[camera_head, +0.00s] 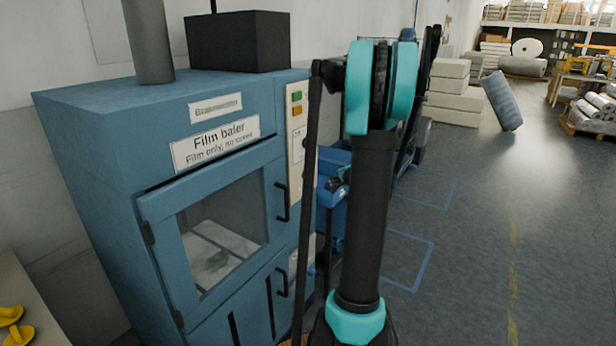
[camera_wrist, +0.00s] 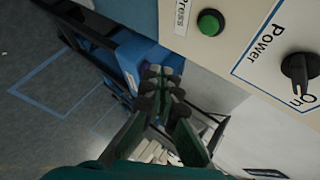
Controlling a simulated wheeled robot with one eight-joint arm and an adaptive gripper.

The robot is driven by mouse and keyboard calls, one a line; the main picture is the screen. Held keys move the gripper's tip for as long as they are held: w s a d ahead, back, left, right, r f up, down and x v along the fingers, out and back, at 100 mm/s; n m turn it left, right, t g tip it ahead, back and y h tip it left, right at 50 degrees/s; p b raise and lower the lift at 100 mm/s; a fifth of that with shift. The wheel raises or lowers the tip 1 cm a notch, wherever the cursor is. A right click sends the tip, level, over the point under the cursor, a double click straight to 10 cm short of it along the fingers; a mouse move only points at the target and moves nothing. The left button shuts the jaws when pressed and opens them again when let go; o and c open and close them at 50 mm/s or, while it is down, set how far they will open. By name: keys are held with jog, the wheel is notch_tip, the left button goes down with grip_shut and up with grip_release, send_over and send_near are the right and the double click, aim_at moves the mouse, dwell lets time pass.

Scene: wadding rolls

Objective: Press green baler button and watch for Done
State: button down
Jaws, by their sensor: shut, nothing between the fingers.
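The blue film baler (camera_head: 110,135) stands at the left in the head view, its windowed door shut. A pale control panel (camera_head: 296,140) runs down its right front edge, with a green patch and an orange patch near the top; no word "Done" is legible. In the wrist view a round green button (camera_wrist: 210,22) sits on the panel beside the label "Press" (camera_wrist: 183,15). My gripper (camera_wrist: 161,76) is shut and empty. In that view its fingertips appear below and left of the button, apart from it. My arm hides part of the area beside the panel in the head view.
A black knob (camera_wrist: 299,68) marked "Power" and "On" is close by on the panel. Door handles (camera_head: 282,202) jut from the baler front. Blue equipment (camera_head: 333,215) stands to its right. Open grey floor (camera_head: 470,250) lies at the right.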

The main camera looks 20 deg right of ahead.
aim_at(306, 175)
jog(key=w+a, duration=0.5)
jog(key=w, duration=0.1)
jog(key=shift+w, duration=0.25)
jog(key=shift+w+a, duration=0.15)
dwell(1.3)
jog(key=shift+w+a, duration=0.15)
jog(key=shift+w, duration=0.05)
